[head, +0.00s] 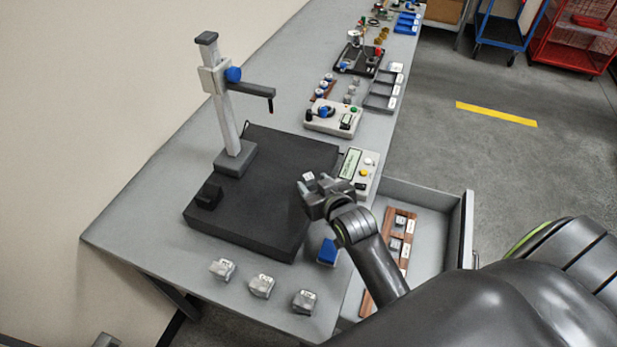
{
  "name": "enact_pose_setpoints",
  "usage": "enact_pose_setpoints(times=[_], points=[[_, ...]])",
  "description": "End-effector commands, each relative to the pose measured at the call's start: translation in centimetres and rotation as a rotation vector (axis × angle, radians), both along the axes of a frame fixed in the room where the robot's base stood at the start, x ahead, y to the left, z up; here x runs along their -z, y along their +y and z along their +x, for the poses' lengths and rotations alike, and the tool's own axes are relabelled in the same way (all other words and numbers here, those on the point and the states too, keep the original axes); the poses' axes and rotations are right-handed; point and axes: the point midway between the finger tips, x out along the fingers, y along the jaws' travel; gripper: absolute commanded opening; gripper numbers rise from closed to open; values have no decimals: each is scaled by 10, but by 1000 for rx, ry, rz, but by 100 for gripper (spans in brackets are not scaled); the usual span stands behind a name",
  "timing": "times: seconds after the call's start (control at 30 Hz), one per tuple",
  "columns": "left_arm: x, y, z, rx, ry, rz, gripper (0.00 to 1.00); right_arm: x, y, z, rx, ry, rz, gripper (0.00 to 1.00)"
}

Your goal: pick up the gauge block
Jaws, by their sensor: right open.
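A small silver block with a marked top, which looks like the gauge block (308,177), shows at the right part of the black surface plate (265,148). My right gripper (312,186) is open, with its fingertips right at this block. The gripper hides the block's lower part, so I cannot tell whether they touch. Similar small blocks (397,221) sit in a wooden holder (388,237) in the open drawer. A grey tip at the bottom left edge may be my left gripper (105,341); its jaws cannot be made out.
A height stand (232,125) rises from the plate's back left, its arm reaching right. A black block (208,196) is on the plate's left. Three metal blocks (262,286) and a blue piece (328,252) lie in front. A readout box (358,166) stands right of the plate.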

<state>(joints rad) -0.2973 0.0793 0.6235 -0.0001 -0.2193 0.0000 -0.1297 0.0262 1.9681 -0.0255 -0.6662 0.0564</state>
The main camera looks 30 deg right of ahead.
Motion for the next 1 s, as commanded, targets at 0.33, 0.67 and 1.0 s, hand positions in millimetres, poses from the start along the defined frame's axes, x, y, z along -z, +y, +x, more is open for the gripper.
enact_pose_setpoints(times=[0.33,0.67,1.0], points=[[-12,0,-7,-2,11,0,51,12,-3,36,-1,-1,0,47],[-13,0,-5,-1,9,1,51,15,-4,42,0,-1,0,47],[-13,0,-4,-1,7,1,51,15,-4,41,-1,-1,0,8]])
